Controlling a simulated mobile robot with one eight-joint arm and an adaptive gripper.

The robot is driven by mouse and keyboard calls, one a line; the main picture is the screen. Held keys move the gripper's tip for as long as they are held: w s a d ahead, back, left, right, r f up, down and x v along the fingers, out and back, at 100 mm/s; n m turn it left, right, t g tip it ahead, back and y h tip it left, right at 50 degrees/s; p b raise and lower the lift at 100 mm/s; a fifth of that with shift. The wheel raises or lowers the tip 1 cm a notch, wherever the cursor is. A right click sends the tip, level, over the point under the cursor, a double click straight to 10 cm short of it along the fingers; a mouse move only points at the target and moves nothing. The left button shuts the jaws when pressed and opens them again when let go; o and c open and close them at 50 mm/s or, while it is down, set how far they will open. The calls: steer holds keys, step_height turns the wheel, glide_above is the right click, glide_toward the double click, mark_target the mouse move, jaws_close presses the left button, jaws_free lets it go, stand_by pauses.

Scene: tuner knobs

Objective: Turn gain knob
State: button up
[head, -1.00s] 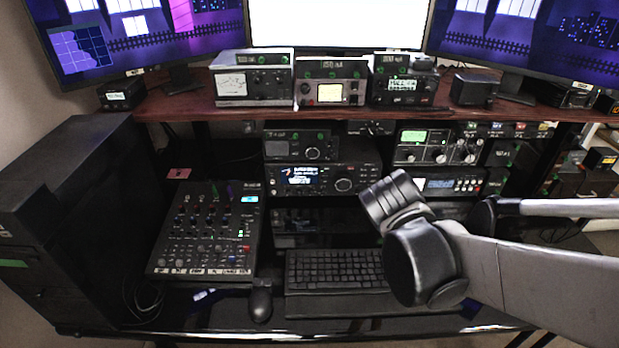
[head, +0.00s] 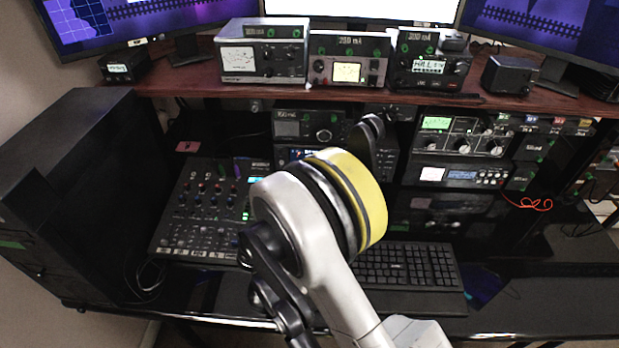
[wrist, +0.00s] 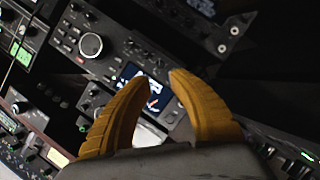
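My gripper (wrist: 150,88) is open and empty in the wrist view, its two yellow fingers apart. A radio's small lit display (wrist: 140,84) lies beyond them, near the gap between the fingertips. A large round silver-rimmed knob (wrist: 91,44) is up and left of the fingers, clear of them. Smaller knobs and buttons surround it. No label is readable, so I cannot tell which is the gain knob. In the head view my arm covers much of the middle radio (head: 388,145); the fingers are not clear there.
A mixer (head: 195,215) lies on the desk at left, beside a black computer case (head: 70,190). A keyboard (head: 410,265) lies in front. Another radio with several knobs (head: 462,145) stands at right. The upper shelf (head: 200,80) overhangs the lower radios.

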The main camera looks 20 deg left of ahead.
steer(key=b+x, duration=0.2)
steer(key=x, duration=0.6)
steer(key=shift+w+f, duration=0.1)
steer(key=shift+w, duration=0.25)
jaws_close()
